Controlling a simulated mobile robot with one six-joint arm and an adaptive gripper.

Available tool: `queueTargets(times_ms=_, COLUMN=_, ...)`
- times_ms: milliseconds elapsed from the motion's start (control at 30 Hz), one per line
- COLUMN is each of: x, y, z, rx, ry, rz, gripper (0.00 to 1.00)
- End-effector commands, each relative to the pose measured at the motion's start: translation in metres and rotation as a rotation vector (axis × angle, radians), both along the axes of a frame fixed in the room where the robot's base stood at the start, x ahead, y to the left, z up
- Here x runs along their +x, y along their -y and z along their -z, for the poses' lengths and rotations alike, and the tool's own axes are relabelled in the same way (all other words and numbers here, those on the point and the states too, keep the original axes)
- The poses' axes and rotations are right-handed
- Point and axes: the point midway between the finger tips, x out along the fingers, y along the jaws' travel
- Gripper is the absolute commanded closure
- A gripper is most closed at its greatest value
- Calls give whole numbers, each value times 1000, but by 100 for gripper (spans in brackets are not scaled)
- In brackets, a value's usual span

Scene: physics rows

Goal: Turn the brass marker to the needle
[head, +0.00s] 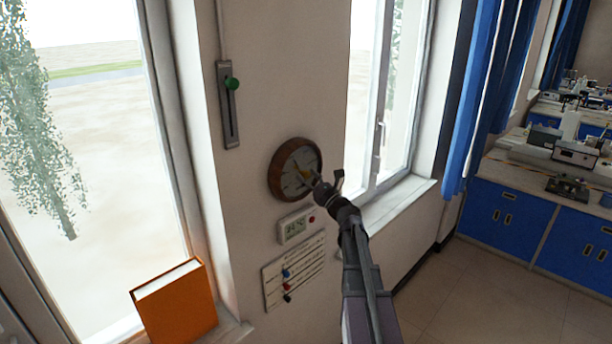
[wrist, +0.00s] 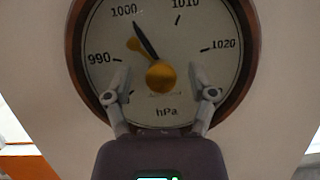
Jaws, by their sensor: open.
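The round barometer (head: 282,182) with a brown wooden rim hangs on the wall between the windows. In the wrist view its pale dial (wrist: 105,38) reads hPa, with 990, 1000, 1010 and 1020 visible. The dark needle (wrist: 145,39) points up and left, just right of 1000. The brass marker (wrist: 134,44) points up and left from the brass knob (wrist: 160,75), between 990 and 1000, anticlockwise of the needle. My gripper (wrist: 159,70) is open in front of the dial, one finger on each side of the knob. I see no finger touching the knob.
A slider with a green knob (head: 231,83) is above left. An orange book (head: 176,306) stands on the left sill. An open window (head: 385,110) is to the right.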

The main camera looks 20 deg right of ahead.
Motion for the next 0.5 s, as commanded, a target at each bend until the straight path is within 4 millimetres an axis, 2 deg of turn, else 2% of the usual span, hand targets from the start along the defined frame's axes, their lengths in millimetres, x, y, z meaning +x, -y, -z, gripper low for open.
queueTargets(times_ms=233, x=0, y=0, z=0, rx=0, ry=0, rz=1, gripper=28)
queueTargets(times_ms=267, x=0, y=0, z=0, rx=0, ry=0, rz=1, gripper=34)
queueTargets(times_ms=400, x=0, y=0, z=0, rx=0, ry=0, rz=1, gripper=75)
queueTargets(times_ms=500, x=0, y=0, z=0, rx=0, ry=0, rz=0, gripper=100)
